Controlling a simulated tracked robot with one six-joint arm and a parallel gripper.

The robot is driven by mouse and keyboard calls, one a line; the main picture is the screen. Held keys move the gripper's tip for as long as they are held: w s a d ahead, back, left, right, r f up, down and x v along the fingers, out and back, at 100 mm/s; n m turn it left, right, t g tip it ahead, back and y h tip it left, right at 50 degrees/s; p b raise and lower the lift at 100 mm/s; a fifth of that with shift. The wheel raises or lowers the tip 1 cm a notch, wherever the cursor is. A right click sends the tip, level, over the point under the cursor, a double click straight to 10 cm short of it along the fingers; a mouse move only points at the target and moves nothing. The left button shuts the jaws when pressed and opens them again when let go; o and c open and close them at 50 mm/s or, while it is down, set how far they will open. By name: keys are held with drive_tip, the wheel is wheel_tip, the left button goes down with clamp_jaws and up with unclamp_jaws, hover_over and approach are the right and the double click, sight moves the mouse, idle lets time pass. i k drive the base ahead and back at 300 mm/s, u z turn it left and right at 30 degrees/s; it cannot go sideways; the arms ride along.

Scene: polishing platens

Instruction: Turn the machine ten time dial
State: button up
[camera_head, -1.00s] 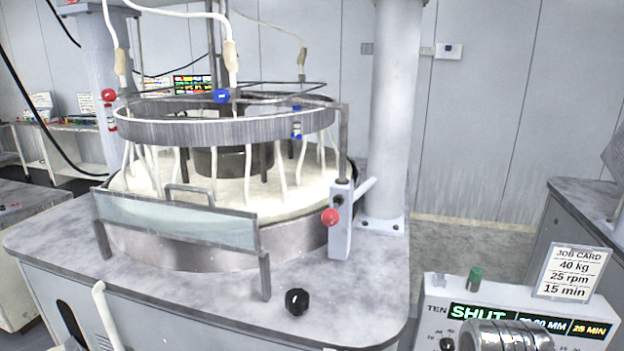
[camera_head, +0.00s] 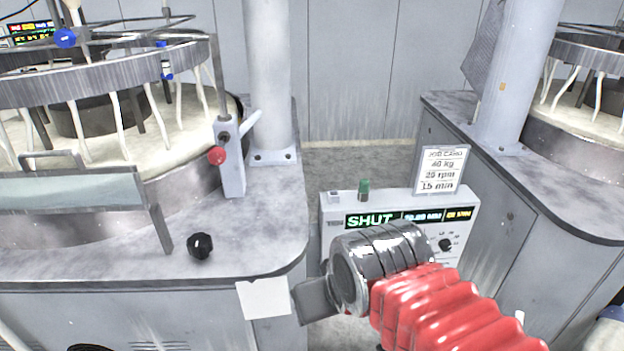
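The control box of machine ten (camera_head: 338,238) stands in the lower middle right, marked "TEN". Its lit display (camera_head: 408,217) reads "SHUT", with a smaller figure in MM and a yellow figure in MIN. A black dial (camera_head: 445,245) with small numbers around it shows at the right of its face; I cannot read its label or setting. My silver and red arm covers the left and lower face and any other dials there. A grey block at the arm's left end may be part of my gripper; no fingers show clearly, and nothing touches the visible dial.
A job card (camera_head: 441,170) reading 40 kg, 25 rpm, 15 min stands on the box beside a green button (camera_head: 363,189). A polishing machine with a black knob (camera_head: 200,246) is at left, another machine (camera_head: 520,170) at right. A white sheet (camera_head: 263,298) is below the left machine's edge.

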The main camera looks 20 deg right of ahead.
sight(445, 244)
drive_tip(key=z, duration=1)
